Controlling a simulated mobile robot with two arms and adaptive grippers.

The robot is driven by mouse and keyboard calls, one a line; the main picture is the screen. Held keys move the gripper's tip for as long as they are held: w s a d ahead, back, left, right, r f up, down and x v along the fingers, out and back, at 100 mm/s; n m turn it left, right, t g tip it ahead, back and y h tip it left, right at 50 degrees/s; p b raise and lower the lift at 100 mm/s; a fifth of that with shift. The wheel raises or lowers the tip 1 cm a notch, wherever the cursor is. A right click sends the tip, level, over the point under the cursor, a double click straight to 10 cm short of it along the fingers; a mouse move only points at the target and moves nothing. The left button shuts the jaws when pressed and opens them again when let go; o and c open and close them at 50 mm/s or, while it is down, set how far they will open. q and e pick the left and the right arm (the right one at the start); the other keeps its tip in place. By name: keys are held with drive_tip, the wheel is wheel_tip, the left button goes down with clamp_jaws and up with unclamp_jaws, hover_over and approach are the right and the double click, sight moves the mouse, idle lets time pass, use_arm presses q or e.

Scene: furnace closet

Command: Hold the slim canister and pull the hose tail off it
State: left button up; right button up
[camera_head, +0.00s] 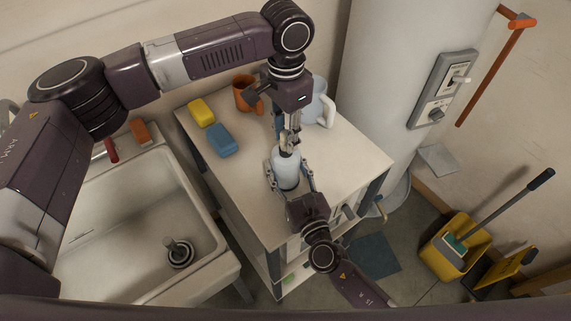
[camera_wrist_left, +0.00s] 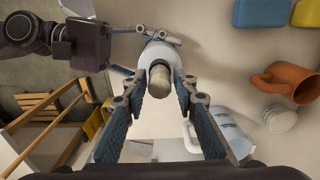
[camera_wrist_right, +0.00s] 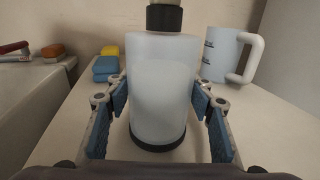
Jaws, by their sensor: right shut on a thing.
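The slim canister (camera_head: 287,176) is a pale, translucent bottle with a dark base and collar, standing upright at the cabinet's front edge. My right gripper (camera_wrist_right: 160,92) is shut on its body, one finger on each side. The hose tail (camera_wrist_left: 160,80) is a beige stub rising from the dark collar; its lower end shows in the right wrist view (camera_wrist_right: 165,3). My left gripper (camera_head: 288,136) points down over it from above. Its blue-padded fingers stand on either side of the stub, with a gap showing in the left wrist view. In the head view, that gripper mostly hides the stub.
The white cabinet top (camera_head: 345,160) also bears a yellow sponge (camera_head: 201,112), a blue sponge (camera_head: 222,140), an orange mug (camera_head: 245,94) and a pale jug (camera_head: 320,105). A sink (camera_head: 130,240) stands left. A yellow bucket (camera_head: 452,252) stands on the floor right.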

use_arm(q)
clamp_jaws()
drive_tip(key=shift+r, duration=0.15)
drive_tip(key=shift+r, duration=1.4)
drive_tip(key=shift+r, duration=0.15)
drive_tip(key=shift+r, duration=2.35)
drive_tip(key=s, duration=1.4)
